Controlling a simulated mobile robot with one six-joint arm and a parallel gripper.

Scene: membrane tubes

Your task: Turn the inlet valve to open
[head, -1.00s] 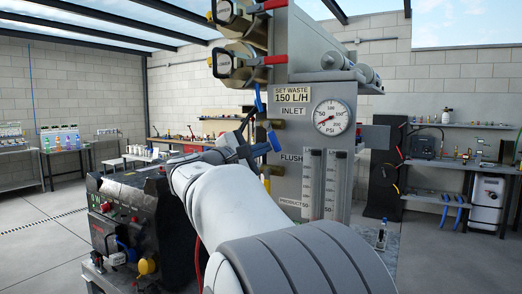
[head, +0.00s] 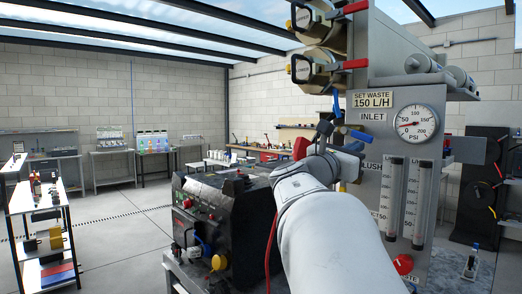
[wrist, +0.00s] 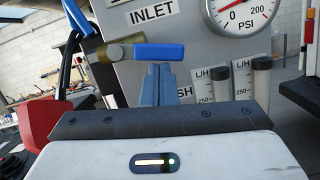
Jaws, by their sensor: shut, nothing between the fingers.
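The inlet valve has a blue lever handle (head: 357,134) just below the INLET label on the grey panel. In the wrist view the blue handle (wrist: 158,52) lies about level, pointing right from the brass valve body (wrist: 118,51). My gripper (wrist: 158,72) is shut and empty, its fingers side by side just below the handle in the picture. I cannot tell whether the fingertips touch it. In the head view my gripper (head: 350,146) is close to the handle, partly hidden by my wrist.
The pressure gauge (head: 416,123) is right of the valve, with two flow tubes (head: 404,200) below. Red-handled valves (head: 352,64) sit above. A black control box (head: 222,215) stands left of my arm. Dark hoses (wrist: 72,45) run left of the valve.

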